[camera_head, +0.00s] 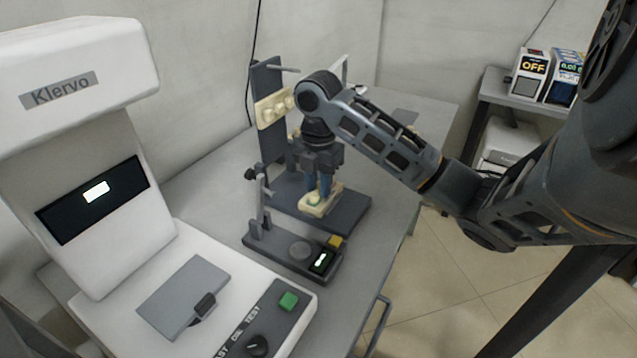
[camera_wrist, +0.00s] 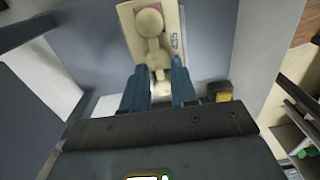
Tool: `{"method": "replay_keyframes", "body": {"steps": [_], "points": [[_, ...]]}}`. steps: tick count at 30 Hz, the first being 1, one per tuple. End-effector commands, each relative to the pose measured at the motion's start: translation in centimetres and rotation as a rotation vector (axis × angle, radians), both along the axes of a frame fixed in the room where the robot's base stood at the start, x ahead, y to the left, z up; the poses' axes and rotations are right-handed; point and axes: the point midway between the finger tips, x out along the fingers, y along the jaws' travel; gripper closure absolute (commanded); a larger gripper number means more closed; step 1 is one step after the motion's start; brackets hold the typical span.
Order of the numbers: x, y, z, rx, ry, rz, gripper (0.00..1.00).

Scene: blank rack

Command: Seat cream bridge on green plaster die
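The green die is not clearly seen in the wrist view.
A cream strip with tooth-like bumps (camera_head: 266,111) is on a dark upright rack (camera_head: 268,78) behind. A large white Klervo machine (camera_head: 75,130) fills the left. The bench's back right is mostly clear.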

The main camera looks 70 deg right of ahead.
Motion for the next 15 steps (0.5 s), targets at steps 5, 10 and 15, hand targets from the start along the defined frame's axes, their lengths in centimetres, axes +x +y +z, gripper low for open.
{"method": "replay_keyframes", "body": {"steps": [5, 10, 15], "points": [[0.0, 0.0, 0.06, 0.0, 0.0, 0.0, 0.55], [0.0, 0.0, 0.06, 0.0, 0.0, 0.0, 0.46], [0.0, -0.01, 0.15, 0.0, 0.0, 0.0, 0.46]]}}
